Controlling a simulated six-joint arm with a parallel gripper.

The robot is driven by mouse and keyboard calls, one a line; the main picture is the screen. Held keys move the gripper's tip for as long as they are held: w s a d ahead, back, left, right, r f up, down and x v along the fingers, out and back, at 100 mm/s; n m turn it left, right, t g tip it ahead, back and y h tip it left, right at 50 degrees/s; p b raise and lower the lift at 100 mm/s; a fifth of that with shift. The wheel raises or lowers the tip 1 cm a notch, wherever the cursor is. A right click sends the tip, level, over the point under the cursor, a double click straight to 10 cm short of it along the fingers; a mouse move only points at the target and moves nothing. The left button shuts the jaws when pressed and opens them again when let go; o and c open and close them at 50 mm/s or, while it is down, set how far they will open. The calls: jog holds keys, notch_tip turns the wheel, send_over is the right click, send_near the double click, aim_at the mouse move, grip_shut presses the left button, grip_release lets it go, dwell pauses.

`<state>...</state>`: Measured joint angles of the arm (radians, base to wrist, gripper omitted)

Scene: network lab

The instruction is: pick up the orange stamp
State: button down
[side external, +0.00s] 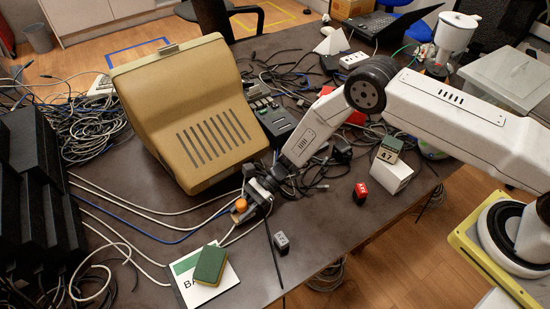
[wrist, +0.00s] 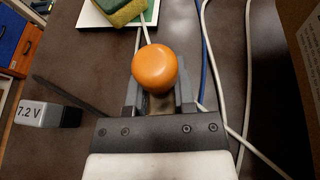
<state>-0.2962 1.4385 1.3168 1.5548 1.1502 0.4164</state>
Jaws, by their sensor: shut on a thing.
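The orange stamp (wrist: 155,68) has a rounded orange top and stands between my gripper's fingers in the wrist view. My gripper (wrist: 160,100) is shut on it, with one dark finger on each side. In the side view the stamp's orange top (side external: 241,205) shows at the tip of my gripper (side external: 248,207), near the front of the beige monitor. The lower part of the stamp is mostly hidden by the fingers. I cannot tell whether its base touches the table.
A green and yellow sponge (side external: 211,264) lies on a white and green card (side external: 190,278). White and blue cables run beside the stamp. The beige monitor (side external: 190,110) stands behind.

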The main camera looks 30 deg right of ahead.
jog(key=shift+r, duration=0.55)
jog(key=s+d+r, duration=0.6)
jog(key=s+r, duration=0.4)
jog(key=s, duration=0.2)
jog(key=shift+s+d+r, duration=0.15)
jog(key=shift+d+r, duration=0.25)
